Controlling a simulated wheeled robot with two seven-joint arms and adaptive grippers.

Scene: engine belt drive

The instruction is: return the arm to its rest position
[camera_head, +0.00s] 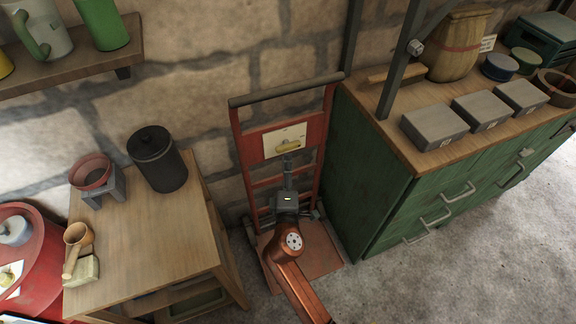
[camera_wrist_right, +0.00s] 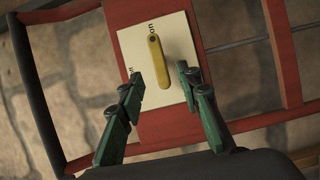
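My right arm (camera_head: 300,285) reaches up from the bottom centre to a red upright frame (camera_head: 240,150) against the stone wall. Its gripper (camera_head: 288,162) is in front of the frame, just below a cream plate (camera_head: 275,138) bearing a yellow lever (camera_head: 289,146). In the right wrist view, the green-sided fingers of the gripper (camera_wrist_right: 162,76) are apart, with nothing held between them. The yellow lever (camera_wrist_right: 156,58) stands nearly upright on the cream plate (camera_wrist_right: 180,45), near "ON" lettering. Its lower end appears between the fingertips, with no visible contact. My left gripper is out of view.
A wooden table (camera_head: 140,245) with a dark canister (camera_head: 157,160) stands left. A green cabinet (camera_head: 370,170) stands close on the right, with grey boxes (camera_head: 435,126) on top. A dark post (camera_head: 400,60) rises there. Open floor (camera_head: 450,260) lies at lower right.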

